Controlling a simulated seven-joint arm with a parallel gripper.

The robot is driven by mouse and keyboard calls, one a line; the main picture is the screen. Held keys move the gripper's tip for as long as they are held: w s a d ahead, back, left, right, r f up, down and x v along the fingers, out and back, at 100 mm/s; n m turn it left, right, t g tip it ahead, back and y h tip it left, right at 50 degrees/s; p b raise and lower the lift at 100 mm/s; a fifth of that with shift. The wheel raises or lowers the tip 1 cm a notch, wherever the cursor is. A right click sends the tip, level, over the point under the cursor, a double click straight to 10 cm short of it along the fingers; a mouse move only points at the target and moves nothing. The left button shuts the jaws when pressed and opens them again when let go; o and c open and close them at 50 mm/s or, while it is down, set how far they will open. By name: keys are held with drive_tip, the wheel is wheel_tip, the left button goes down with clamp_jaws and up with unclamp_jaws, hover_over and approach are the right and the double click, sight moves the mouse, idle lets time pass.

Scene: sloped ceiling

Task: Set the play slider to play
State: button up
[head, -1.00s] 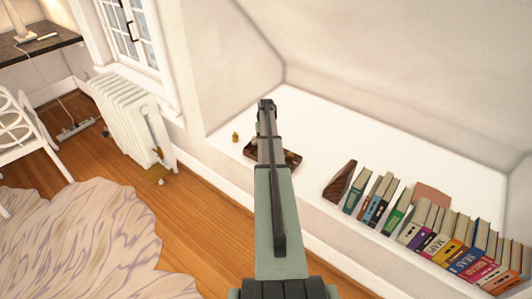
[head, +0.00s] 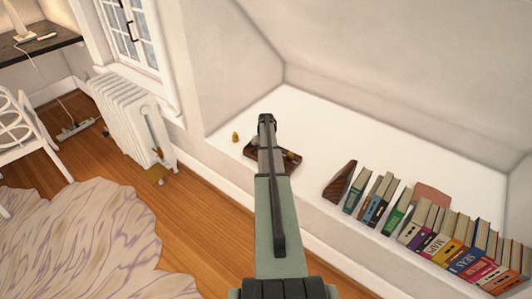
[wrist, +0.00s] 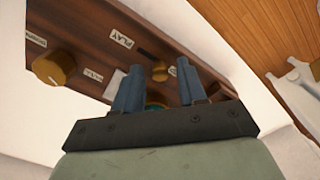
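A dark wooden panel (head: 292,160) lies on the white ledge, partly hidden by my arm. In the wrist view the panel (wrist: 200,45) fills the upper part, with a PLAY label (wrist: 122,38) and a dark slot running from near it. A small brass knob (wrist: 160,71) sits at the slot's lower end, showing between my fingertips; I cannot tell if they touch it. My gripper (wrist: 160,64) is open, its two blue-grey fingers apart. In the head view my gripper (head: 267,118) is over the panel. A teal round part (wrist: 156,99) shows between the fingers.
A larger brass knob (wrist: 53,68) is on the panel at left. A small yellow object (head: 235,137) stands on the ledge left of the panel. A wooden bookend (head: 340,181) and several books (head: 395,208) stand to the right. The ledge (head: 370,135) behind is clear.

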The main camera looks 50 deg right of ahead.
clamp_jaws()
idle(0.3)
